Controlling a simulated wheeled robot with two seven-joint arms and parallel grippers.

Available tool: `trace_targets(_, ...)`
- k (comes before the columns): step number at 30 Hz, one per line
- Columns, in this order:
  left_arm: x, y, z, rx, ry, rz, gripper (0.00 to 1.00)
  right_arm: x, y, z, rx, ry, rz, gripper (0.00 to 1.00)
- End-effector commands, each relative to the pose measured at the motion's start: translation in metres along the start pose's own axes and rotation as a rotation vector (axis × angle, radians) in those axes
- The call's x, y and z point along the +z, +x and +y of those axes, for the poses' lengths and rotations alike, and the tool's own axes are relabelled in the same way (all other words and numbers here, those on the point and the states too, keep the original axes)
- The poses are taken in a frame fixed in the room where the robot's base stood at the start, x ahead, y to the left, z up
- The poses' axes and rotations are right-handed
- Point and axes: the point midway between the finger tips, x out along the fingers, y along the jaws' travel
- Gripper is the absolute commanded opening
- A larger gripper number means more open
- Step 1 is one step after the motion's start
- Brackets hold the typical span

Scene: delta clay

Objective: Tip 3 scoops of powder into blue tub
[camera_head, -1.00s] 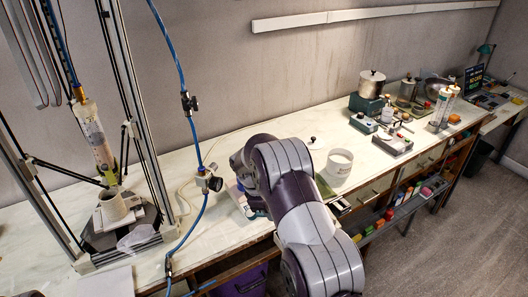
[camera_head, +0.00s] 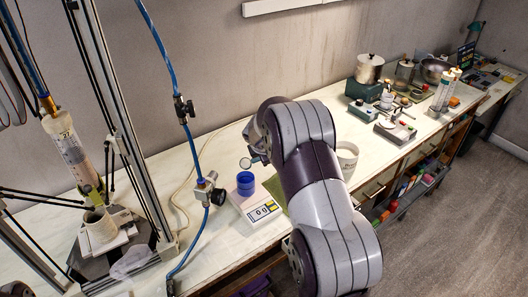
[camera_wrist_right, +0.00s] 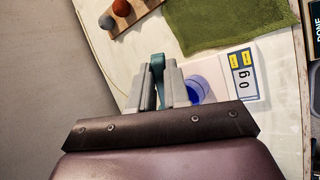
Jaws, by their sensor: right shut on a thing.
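The blue tub (camera_head: 246,184) stands upright on a white scale (camera_head: 262,212) whose display reads 0. The tub also shows in the right wrist view (camera_wrist_right: 196,91), just right of my fingers. My right gripper (camera_wrist_right: 163,84) is shut on a teal handle (camera_wrist_right: 158,66), seemingly a scoop's. In the head view a small round pale piece with a dark rim (camera_head: 245,163), apparently the scoop's bowl, appears just above and behind the tub. Whether it holds powder I cannot tell. A white bucket (camera_head: 347,152) is partly hidden by my right arm. My left gripper is not in view.
A valve on a blue hose (camera_head: 206,186) hangs left of the scale. A framed rig with a syringe (camera_head: 84,150) stands farther left. A green mat (camera_wrist_right: 225,22) lies near the scale. A metal pot (camera_head: 370,68) and small devices stand at the back right.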

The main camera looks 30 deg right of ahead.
Motion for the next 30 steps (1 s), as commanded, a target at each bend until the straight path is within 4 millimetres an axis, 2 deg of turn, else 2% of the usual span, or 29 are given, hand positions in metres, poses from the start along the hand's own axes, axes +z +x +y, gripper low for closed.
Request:
trace_targets(3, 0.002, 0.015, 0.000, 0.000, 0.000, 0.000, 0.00, -0.001, 0.005, -0.002, 0.037, -0.019, 0.015, 0.00)
trace_targets(23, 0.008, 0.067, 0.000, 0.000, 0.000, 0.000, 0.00, 0.003, 0.012, 0.006, 0.354, -0.183, 0.148, 0.00)
trace_targets(30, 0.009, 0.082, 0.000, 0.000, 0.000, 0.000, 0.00, 0.005, 0.026, 0.016, 0.718, -0.328, 0.371, 0.00)
